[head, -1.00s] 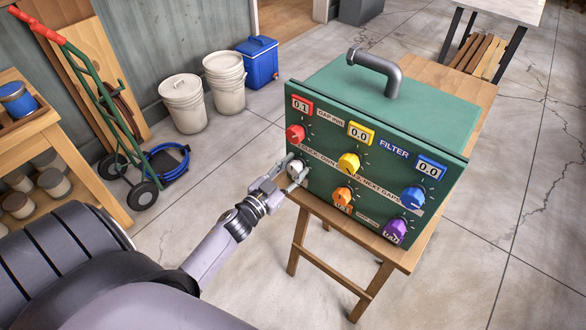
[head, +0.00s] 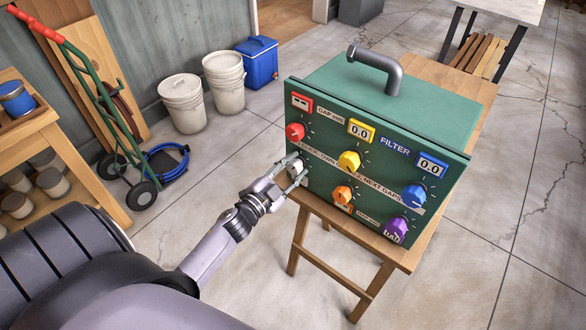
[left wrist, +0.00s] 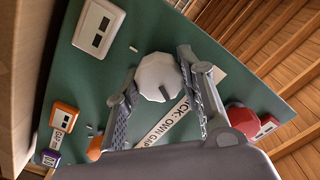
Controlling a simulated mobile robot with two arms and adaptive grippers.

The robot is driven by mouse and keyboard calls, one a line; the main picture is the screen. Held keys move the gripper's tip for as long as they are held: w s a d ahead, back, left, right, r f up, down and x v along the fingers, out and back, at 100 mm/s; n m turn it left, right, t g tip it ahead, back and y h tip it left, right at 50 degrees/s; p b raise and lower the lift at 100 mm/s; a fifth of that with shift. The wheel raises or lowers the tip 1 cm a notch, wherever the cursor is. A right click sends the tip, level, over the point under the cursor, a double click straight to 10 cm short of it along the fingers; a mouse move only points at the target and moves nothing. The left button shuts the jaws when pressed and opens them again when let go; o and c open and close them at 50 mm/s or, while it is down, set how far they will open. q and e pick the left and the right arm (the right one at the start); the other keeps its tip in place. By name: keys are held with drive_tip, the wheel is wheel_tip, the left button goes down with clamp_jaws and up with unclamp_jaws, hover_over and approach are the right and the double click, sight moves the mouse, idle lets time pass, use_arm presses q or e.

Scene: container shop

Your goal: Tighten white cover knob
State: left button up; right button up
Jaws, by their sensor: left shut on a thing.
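The green filter box (head: 390,122) stands on a wooden stand, its front panel carrying coloured knobs and small displays. The white knob (head: 296,168) is at the panel's lower left; in the left wrist view it is a faceted white knob (left wrist: 158,80) with a dark mark on its rim. My left gripper (head: 293,176) is shut on this knob, with one finger on each side; the fingers (left wrist: 160,66) also show in the left wrist view. A white display housing (left wrist: 98,28) sits near the knob there. My right gripper is not in view.
The red knob (head: 295,132) is just above the white one, and the orange knob (head: 342,194) is to its lower right. Yellow (head: 349,161), blue (head: 414,196) and purple (head: 397,229) knobs lie farther right.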

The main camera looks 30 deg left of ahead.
use_arm(q)
drive_tip(key=shift+f+m, duration=0.1)
drive_tip(key=shift+m, duration=1.1)
drive_tip(key=o, duration=1.2)
drive_tip(key=s, duration=0.8)
drive_tip(key=s+a, duration=0.1)
drive_tip(key=s, duration=0.3)
